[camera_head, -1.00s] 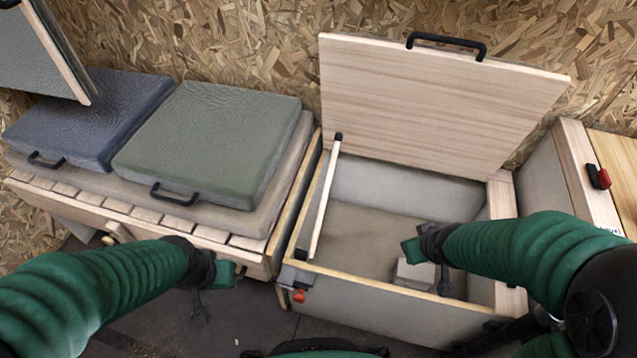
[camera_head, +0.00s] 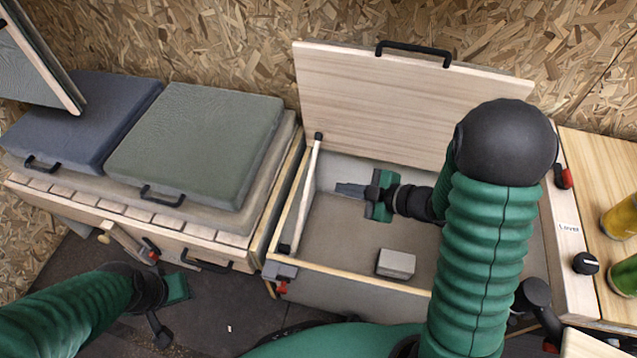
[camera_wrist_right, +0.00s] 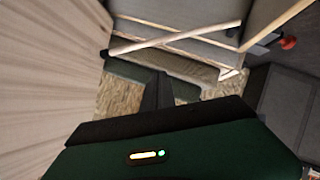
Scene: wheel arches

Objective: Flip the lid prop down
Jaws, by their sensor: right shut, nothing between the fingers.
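The pale lid prop (camera_head: 303,190) slants from the raised wooden lid (camera_head: 410,105) to the left rim of the open box (camera_head: 350,284). The lid leans open near the back wall. My right gripper (camera_head: 342,189) is shut and empty, inside the box mouth below the lid, a little right of the prop and apart from it.
A grey block (camera_head: 396,263) lies on the box floor. A green cushion (camera_head: 195,140) and a blue cushion (camera_head: 80,115) rest on the bench at left. A latch with a red knob (camera_head: 281,287) is at the box's front left corner. A counter (camera_head: 590,180) stands at right.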

